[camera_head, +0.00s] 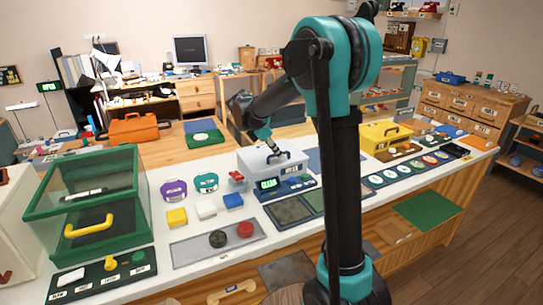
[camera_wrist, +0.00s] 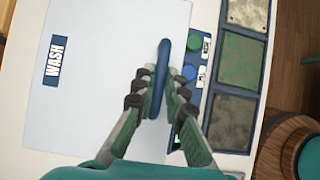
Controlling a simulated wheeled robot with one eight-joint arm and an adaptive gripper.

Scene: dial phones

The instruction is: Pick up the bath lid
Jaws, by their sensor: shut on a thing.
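The bath lid (camera_wrist: 95,110) is a pale grey panel with a blue label reading WASH (camera_wrist: 55,60). It fills the left and middle of the wrist view. A blue bar handle (camera_wrist: 164,50) stands near its right edge. My gripper (camera_wrist: 157,76) has its two fingers shut on this handle, one on each side. In the head view the bath (camera_head: 258,161) is a pale grey box on the white counter, and my gripper (camera_head: 273,148) reaches down onto its top. I cannot tell whether the lid is raised at all.
A panel with a green display (camera_head: 268,184) sits in front of the bath. Dark and green square pads (camera_head: 290,210) lie near it. A green-framed glass case (camera_head: 85,190) stands at the left, a yellow box (camera_head: 385,136) at the right. Small coloured blocks (camera_head: 206,208) lie left of the bath.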

